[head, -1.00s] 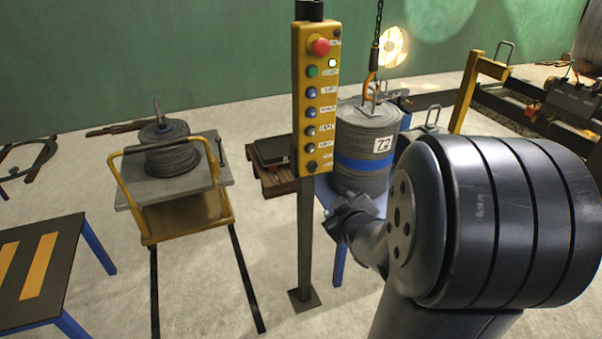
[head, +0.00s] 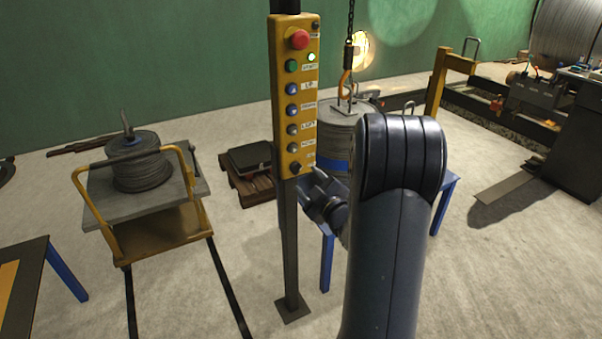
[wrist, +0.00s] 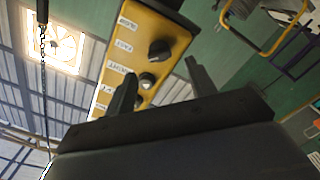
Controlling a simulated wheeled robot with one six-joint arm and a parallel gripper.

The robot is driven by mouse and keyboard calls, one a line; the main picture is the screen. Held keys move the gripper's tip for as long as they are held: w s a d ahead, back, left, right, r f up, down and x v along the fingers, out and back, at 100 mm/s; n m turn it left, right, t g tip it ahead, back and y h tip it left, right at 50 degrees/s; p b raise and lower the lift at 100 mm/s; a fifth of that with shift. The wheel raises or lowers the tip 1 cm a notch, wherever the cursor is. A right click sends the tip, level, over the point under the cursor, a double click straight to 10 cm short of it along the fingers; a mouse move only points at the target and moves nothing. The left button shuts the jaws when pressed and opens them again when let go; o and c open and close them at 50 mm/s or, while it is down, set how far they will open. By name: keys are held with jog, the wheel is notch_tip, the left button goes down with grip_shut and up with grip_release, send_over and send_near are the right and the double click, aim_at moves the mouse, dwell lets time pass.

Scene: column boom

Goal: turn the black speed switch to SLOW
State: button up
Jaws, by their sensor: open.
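The black speed switch (head: 295,168) is at the bottom of the yellow control box (head: 297,50), which stands on a grey post. In the wrist view a black knob (wrist: 160,50) shows large near the end of the box (wrist: 160,25), between the fingertips in the picture but apart from them. My gripper (head: 310,186) is open and empty, just right of and below the switch in the head view. In the wrist view its fingers (wrist: 160,72) point at the box face.
Above the switch sit several buttons and a red mushroom button (head: 299,39). A cable drum (head: 337,130) hangs on a chain hook (head: 347,80) behind my arm. A cart with a cable reel (head: 140,160) stands left.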

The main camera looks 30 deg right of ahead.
aim_at(299, 170)
jog(key=shift+w+a, duration=0.1)
jog(key=shift+w, duration=2.25)
jog(key=c, duration=1)
jog(key=shift+m, duration=0.4)
jog(key=m+b, duration=0.1)
jog(key=m, duration=0.3)
jog(key=shift+m, duration=0.3)
jog(key=m, duration=0.6)
jog(key=shift+m, duration=0.4)
